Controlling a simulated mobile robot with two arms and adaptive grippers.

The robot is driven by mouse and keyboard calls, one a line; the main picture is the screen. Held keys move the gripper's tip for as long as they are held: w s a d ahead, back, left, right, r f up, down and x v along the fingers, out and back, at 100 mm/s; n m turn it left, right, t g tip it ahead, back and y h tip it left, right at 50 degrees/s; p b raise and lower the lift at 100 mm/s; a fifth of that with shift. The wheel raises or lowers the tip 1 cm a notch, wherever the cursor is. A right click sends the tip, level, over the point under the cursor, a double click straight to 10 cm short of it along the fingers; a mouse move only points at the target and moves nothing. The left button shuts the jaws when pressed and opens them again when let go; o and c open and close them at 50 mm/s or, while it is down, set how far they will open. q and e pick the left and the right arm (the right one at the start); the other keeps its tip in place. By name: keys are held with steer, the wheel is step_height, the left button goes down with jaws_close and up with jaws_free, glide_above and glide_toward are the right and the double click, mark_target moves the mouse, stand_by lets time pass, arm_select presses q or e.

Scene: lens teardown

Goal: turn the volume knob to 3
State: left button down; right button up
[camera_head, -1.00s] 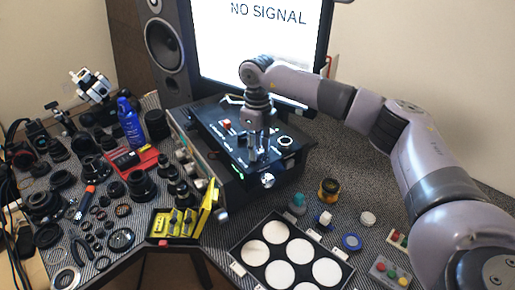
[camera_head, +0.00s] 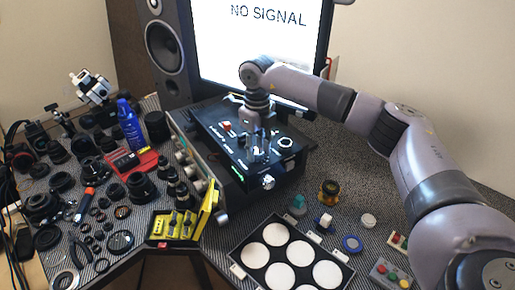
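A black control box (camera_head: 222,133) with white markings, a small red part and a green light stands below the monitor. A round dial with a white ring (camera_head: 285,143) is on its top at the right. A silver knob (camera_head: 268,182) is on its near front edge. I cannot read which one is the volume knob or any number on it. My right gripper (camera_head: 257,152) points down over the middle of the box top, left of the white-ringed dial. Its fingers blend with the dark panel, so their opening and contact are unclear. My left gripper is not in view.
A monitor (camera_head: 262,45) and a speaker (camera_head: 166,45) stand behind. A yellow case (camera_head: 205,212) is at the box's near left corner, and a black tray (camera_head: 235,257) with white discs is in front.

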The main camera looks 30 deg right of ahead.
mark_target(257, 150)
steer(key=o, duration=0.4)
steer(key=shift+r, duration=0.1)
step_height(257, 150, up, 12)
stand_by(0.5)
steer(key=shift+f, duration=0.2)
